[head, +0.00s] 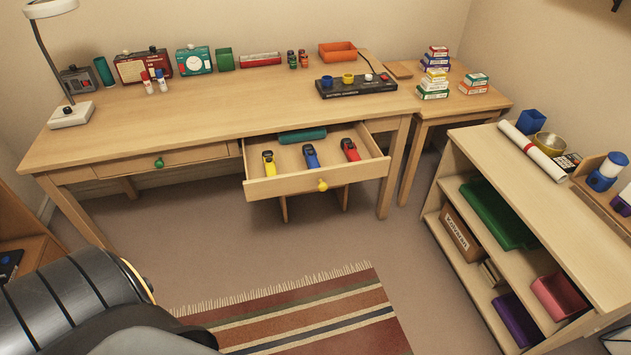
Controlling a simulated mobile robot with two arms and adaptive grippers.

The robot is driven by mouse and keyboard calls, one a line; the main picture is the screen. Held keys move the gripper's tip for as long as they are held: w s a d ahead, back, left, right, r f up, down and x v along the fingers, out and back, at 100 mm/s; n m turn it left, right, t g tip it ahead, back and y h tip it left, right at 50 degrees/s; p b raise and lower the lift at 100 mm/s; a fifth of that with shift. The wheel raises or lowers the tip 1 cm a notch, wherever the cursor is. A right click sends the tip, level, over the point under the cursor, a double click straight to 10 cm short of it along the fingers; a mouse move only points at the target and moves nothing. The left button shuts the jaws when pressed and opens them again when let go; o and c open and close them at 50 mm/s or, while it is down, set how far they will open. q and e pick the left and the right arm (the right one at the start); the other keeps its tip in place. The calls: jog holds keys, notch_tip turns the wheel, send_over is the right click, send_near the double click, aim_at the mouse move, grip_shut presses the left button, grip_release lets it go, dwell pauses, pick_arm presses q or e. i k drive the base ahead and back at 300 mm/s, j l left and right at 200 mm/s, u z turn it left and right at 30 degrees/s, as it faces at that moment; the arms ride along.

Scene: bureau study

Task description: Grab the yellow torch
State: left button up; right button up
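The yellow torch (268,163) lies in the open desk drawer (287,184), at the drawer's left side. A blue torch (311,156) lies to its right, and a red torch (350,150) lies further right. A teal rolled item (302,135) lies at the back of the drawer. The drawer has a yellow knob (323,185) on its front. Part of my arm fills the lower left corner. Neither of my grippers shows in the head view.
The desk (200,115) carries a lamp (70,113), radios, a power strip (356,86) and small containers along its back. A shelf unit (520,190) stands at the right. A striped rug (300,315) lies on clear floor before the drawer.

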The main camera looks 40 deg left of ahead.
aim_at(270, 168)
jog(key=u, duration=1.15)
